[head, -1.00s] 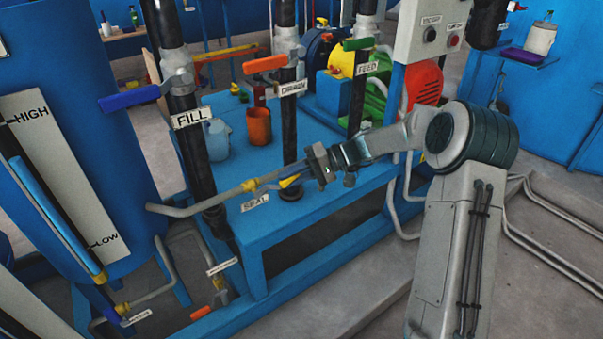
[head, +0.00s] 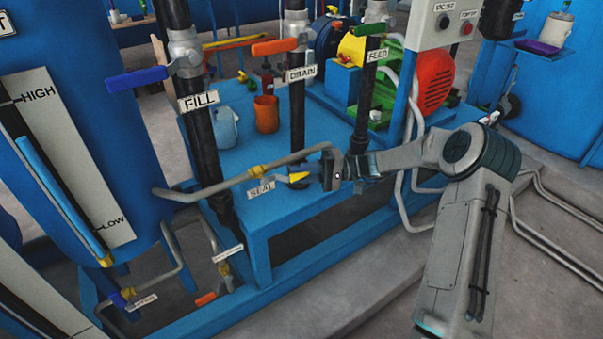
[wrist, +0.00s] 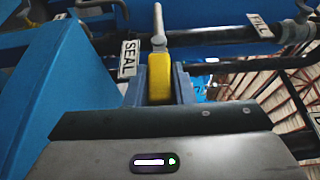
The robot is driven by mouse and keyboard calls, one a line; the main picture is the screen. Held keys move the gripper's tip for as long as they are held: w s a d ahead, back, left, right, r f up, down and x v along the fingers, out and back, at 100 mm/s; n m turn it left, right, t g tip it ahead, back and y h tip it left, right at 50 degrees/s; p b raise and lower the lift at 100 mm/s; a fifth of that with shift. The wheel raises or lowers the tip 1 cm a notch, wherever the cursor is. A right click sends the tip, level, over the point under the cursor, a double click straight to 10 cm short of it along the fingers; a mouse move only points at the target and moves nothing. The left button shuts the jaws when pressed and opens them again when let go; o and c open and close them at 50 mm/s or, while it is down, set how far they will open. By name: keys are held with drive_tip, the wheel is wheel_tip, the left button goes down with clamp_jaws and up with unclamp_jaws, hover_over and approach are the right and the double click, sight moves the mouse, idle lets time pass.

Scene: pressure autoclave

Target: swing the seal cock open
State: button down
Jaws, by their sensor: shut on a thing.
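The seal cock (head: 258,172) is a yellow fitting on the grey pipe beside the white SEAL label (head: 261,189). Its yellow handle (head: 297,177) points right, toward my gripper (head: 314,179). In the wrist view the yellow handle (wrist: 159,78) lies between the two blue-grey fingers of my gripper (wrist: 162,92), which are shut on it. The SEAL label (wrist: 128,58) is just left of the handle there. The cock's body is hard to make out in the wrist view.
The blue frame's top (head: 232,172) lies behind the pipe, with an orange cup (head: 266,114) on it. Upright black pipes carry the FILL (head: 199,101), DRAIN (head: 302,73) and FEED (head: 377,55) labels. The floor in front is clear.

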drive_tip(key=shift+s+a, duration=0.1)
drive_tip(key=c, duration=1.2)
unclamp_jaws()
drive_tip(key=shift+f, duration=0.1)
drive_tip(key=shift+c, duration=0.2)
drive_tip(key=w+d+p, duration=0.1)
drive_tip(key=w+d, duration=0.1)
drive_tip(key=d, duration=1.1)
drive_tip(key=shift+w+d, duration=0.3)
drive_tip(key=shift+w, duration=0.05)
